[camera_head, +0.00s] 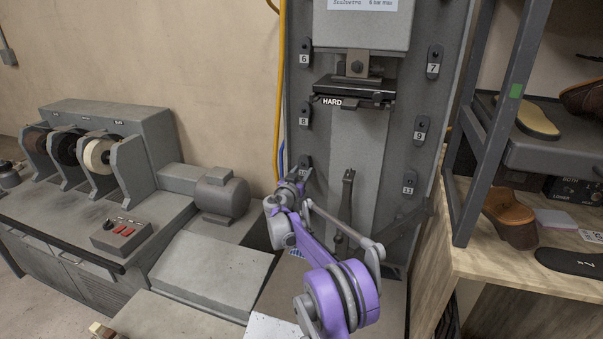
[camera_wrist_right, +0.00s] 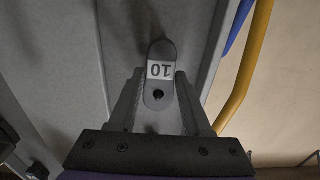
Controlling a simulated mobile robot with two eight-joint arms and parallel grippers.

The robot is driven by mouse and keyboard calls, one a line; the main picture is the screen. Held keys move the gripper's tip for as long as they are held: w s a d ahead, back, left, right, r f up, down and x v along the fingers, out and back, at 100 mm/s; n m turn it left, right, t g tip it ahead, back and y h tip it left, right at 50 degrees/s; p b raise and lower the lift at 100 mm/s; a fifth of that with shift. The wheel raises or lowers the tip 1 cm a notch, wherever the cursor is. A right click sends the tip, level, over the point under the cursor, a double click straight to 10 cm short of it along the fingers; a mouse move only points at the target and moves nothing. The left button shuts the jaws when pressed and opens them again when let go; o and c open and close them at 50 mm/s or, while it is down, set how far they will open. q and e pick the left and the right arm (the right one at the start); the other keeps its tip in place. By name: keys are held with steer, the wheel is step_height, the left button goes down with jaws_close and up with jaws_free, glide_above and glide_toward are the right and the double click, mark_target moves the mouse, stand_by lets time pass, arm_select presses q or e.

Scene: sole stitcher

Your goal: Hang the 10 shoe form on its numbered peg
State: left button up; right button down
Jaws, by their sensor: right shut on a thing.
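The 10 shoe form (camera_wrist_right: 161,55) is a small dark oblong plate with a white label, upside down in the right wrist view, and a dark round spot beside the label. My right gripper (camera_wrist_right: 160,105) is shut on it, one finger on each side. In the head view, my right gripper (camera_head: 304,175) is at the left side of the grey press panel, below the form marked 8 (camera_head: 305,115). I cannot tell whether the dark spot is an empty hole or a peg's end. The 10 peg is not clearly visible. My left gripper is not in view.
Forms marked 6 (camera_head: 305,52), 7 (camera_head: 434,62), 9 (camera_head: 421,130) and 11 (camera_head: 410,184) hang on the panel. A yellow pipe (camera_head: 281,90) runs along its left edge. A dark press plate marked HARD (camera_head: 355,90) juts out centrally. A shelf frame (camera_head: 500,120) stands right.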

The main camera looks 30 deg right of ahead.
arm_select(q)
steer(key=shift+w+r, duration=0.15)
arm_select(e)
steer(key=shift+w+d, duration=0.1)
steer(key=shift+c, duration=1.3)
jaws_free()
steer(key=s+a+n+g+y+b, duration=0.1)
steer(key=s+a, duration=0.5)
steer(key=s, duration=0.3)
steer(key=s+a+n+g+y, duration=0.1)
steer(key=s+a+y, duration=0.1)
steer(key=s+a, duration=0.5)
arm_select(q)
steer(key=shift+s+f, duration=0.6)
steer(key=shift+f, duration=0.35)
arm_select(e)
steer(key=s+a+f+n+g+y, duration=0.1)
steer(key=s+a+f, duration=0.4)
steer(key=s, duration=0.6)
steer(key=s+a+f+n+g+y, duration=0.1)
steer(key=s+a+f+n+y, duration=0.3)
steer(key=s, duration=0.7)
steer(key=s+a+f+n+g+y, duration=0.1)
steer(key=s+a+f+n+y, duration=0.2)
steer(key=s+a+f+y, duration=0.2)
steer(key=s+a, duration=0.3)
steer(key=s, duration=0.2)
steer(key=shift+s+a+f+g+y, duration=0.3)
steer(key=shift+s+a+y, duration=0.05)
steer(key=shift+s+y, duration=0.05)
